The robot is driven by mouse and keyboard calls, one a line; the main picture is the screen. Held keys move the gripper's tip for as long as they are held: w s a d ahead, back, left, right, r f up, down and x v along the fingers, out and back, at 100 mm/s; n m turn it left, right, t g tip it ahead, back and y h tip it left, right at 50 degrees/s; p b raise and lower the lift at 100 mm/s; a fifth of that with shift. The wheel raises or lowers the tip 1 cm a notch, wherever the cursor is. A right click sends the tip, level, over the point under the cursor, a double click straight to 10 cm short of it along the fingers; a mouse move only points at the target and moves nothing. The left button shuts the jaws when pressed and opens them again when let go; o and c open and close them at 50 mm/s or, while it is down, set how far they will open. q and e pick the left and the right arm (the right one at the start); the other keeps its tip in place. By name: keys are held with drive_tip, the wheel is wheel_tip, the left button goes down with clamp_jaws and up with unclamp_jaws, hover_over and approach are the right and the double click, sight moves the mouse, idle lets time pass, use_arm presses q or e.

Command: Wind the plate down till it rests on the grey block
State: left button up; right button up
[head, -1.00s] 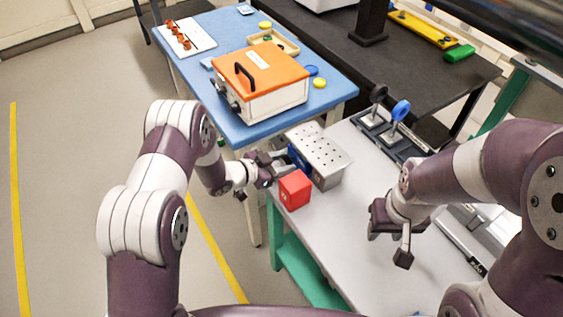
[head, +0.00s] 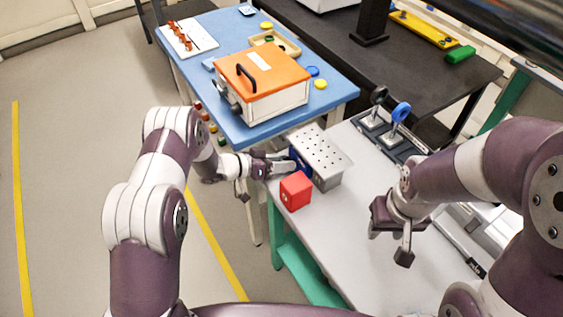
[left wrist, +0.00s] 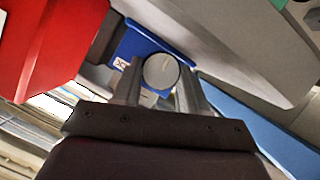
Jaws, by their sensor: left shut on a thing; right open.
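The grey plate (head: 320,147) with rows of holes sits on a blue-bodied stand (head: 299,161) at the near table's left edge. The left wrist view shows a round grey knob (left wrist: 161,71) on the blue body (left wrist: 135,42). My left gripper (head: 289,167) is shut on this knob, its fingers on either side; it also shows in the left wrist view (left wrist: 160,88). A grey face (head: 328,180) shows below the plate; I cannot tell whether it is the grey block or whether a gap remains. My right gripper (head: 387,248) is open and empty above the table.
A red block (head: 296,190) stands close beside the left gripper and the stand. Behind is a blue table (head: 240,130) with an orange-lidded box (head: 262,75). A rack with round-headed posts (head: 401,112) stands to the right. The grey table's (head: 340,235) middle is clear.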

use_arm(q)
drive_tip(key=shift+f, duration=0.1)
idle(0.3)
drive_tip(key=o, duration=1.1)
drive_tip(key=shift+c, duration=0.2)
drive_tip(key=b+v, duration=0.1)
drive_tip(key=v, duration=1.1)
drive_tip(key=shift+a, duration=0.35)
drive_tip(key=shift+s, duration=0.1)
